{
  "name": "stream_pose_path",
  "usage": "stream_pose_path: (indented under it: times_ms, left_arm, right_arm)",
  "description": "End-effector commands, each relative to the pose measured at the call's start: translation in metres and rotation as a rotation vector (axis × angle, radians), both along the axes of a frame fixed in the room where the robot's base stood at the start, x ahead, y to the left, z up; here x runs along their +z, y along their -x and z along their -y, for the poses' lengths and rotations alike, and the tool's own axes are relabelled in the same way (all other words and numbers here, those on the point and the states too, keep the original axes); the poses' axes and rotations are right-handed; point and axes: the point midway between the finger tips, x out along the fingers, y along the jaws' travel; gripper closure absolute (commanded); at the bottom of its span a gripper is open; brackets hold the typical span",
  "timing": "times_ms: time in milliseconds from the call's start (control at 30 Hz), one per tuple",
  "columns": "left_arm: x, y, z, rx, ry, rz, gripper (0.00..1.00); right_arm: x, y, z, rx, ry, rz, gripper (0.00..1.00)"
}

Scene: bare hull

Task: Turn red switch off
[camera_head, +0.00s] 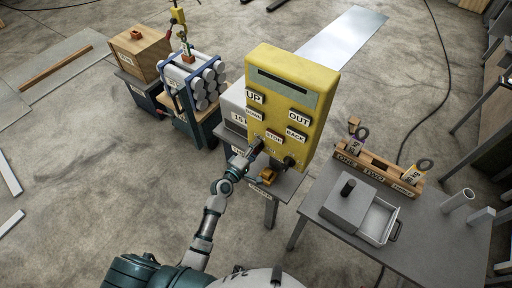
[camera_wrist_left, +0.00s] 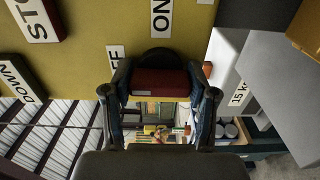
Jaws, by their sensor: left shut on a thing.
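The yellow control panel (camera_head: 290,85) stands upright in the middle of the head view, with labels such as UP, OUT, STOP and BACK. The red switch (camera_wrist_left: 160,82) sticks out from a dark round base on the panel in the left wrist view. An ON label (camera_wrist_left: 160,18) is above it, and a partly hidden OFF label (camera_wrist_left: 115,56) is to its left. My left gripper (camera_wrist_left: 160,98) is shut on the red switch, with one finger on each side. In the head view, my left gripper (camera_head: 255,148) is at the panel's lower left and hides the switch. My right gripper is not in view.
A dark knob (camera_head: 289,161) sits at the panel's lower right. A grey table (camera_head: 440,235) with an open drawer box (camera_head: 362,210) is at the right.

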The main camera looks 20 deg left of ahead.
Motion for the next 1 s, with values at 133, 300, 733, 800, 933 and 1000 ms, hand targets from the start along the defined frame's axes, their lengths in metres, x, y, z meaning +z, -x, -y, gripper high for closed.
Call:
stream_pose_path:
  times_ms: [133,300,733,800,933,1000]
  left_arm:
    - [-0.0059,0.0014,0.0004,-0.002,0.018,-0.019,0.77]
    - [-0.0064,0.0015,0.0003,-0.002,0.027,-0.023,0.77]
    - [-0.0056,0.0012,0.0003,-0.002,0.026,-0.021,0.17]
    - [-0.0045,0.001,0.0002,-0.002,0.026,-0.018,0.17]
    - [-0.003,0.0007,0.0001,-0.001,0.026,-0.016,0.17]
    - [-0.0027,0.0014,-0.0002,-0.001,0.026,-0.015,0.17]
  right_arm:
    - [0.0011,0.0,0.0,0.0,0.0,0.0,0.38]
    - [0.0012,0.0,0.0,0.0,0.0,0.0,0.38]
    - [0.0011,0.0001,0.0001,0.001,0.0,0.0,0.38]
    - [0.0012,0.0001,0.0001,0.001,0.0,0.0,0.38]
    - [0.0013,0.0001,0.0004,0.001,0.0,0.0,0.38]
    - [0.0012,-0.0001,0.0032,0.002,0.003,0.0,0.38]
